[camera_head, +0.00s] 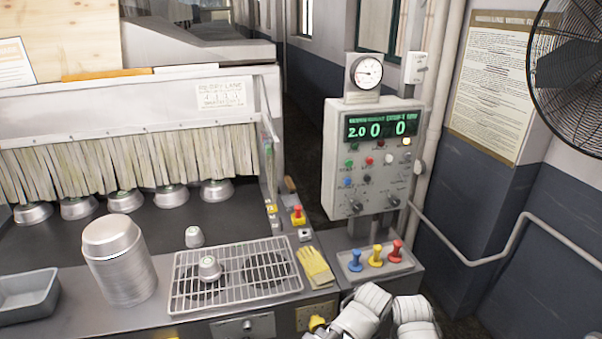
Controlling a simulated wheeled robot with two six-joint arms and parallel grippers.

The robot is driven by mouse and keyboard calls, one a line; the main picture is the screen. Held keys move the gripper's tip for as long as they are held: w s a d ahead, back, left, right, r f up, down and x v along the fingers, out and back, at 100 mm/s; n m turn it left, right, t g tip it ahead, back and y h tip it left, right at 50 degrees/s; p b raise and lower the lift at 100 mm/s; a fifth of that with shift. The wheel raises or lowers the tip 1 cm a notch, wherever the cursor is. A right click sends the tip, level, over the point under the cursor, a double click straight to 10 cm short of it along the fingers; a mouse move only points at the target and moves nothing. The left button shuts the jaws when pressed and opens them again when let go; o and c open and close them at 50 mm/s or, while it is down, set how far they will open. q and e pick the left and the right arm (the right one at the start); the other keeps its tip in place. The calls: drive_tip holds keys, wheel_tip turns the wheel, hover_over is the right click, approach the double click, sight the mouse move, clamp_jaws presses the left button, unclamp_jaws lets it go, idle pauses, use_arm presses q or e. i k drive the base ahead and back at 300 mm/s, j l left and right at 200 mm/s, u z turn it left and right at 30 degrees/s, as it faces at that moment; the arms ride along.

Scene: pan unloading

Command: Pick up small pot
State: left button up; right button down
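Two small silver metal pots are in view. One small pot (209,268) sits on the wire rack (283,276), and the other small pot (194,237) stands on the dark surface just behind the rack. Both look upright and apart from anything of mine. White rounded parts of my arms show at the bottom edge, right of centre, well to the right of the pots. No gripper fingers can be made out, so neither gripper shows.
A tall stack of large silver pans (122,270) stands left of the rack. A grey tray (28,297) is at far left. Yellow gloves (315,267) lie right of the rack. A control panel (372,160) and coloured levers (376,257) stand to the right.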

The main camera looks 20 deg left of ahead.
sight(194, 238)
drive_tip(key=u, duration=1.55)
drive_tip(key=l+z, duration=0.2)
drive_tip(key=z, duration=0.2)
drive_tip(key=k+l+z, duration=0.1)
drive_tip(key=z, duration=0.3)
drive_tip(key=i+l, duration=0.1)
drive_tip(key=i, duration=0.4)
